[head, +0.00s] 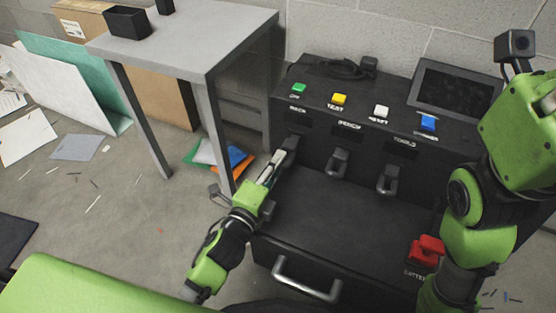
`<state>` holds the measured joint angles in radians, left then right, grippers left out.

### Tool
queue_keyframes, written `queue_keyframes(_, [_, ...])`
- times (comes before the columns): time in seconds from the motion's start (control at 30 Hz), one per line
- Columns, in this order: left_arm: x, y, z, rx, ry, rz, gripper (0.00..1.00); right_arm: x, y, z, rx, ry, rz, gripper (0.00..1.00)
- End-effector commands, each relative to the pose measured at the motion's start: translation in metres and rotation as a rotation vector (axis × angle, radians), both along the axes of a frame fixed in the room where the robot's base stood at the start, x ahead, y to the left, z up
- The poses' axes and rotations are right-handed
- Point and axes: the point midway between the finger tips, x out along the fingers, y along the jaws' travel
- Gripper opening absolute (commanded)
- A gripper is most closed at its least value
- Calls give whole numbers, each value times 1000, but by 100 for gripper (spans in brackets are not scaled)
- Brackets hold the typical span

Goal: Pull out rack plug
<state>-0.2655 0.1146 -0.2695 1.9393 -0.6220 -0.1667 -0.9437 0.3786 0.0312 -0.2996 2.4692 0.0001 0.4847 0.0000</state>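The black unit (335,215) has a row of plugs under labels that seem to read RACK, BENCH and TOOLS. The RACK label (297,111) is at the left end. My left gripper (287,152) reaches to the dark plug spot below that label and overlaps it. The rack plug is mostly hidden there, and I cannot tell whether the fingers are closed on it. The bench plug (338,162) and tools plug (389,179) sit in the front panel to the right, with grey handles. My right arm stands at the right, and its fingers do not show.
Green (299,88), yellow (339,99), white (381,111) and blue (428,123) buttons line the top, beside a dark screen (453,88). A red battery part (427,250) is at lower right. A grey table (195,40) stands close left of the unit.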

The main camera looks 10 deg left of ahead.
Motion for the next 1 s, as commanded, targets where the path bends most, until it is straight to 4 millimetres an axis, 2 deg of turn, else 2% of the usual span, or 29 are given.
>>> queue_keyframes(0.47, [-4, 1, -1, 1, 3, 0, 28, 0, 0, 0, 1, 0, 0, 40])
queue_keyframes(0.67, [-29, 6, -1, -1, 5, 0, 28, 0, 0, 0, 0, 0, 0, 40])
queue_keyframes(1.0, [-88, 17, 2, -1, 7, 1, 28, 0, 0, 0, 0, 0, 0, 40])
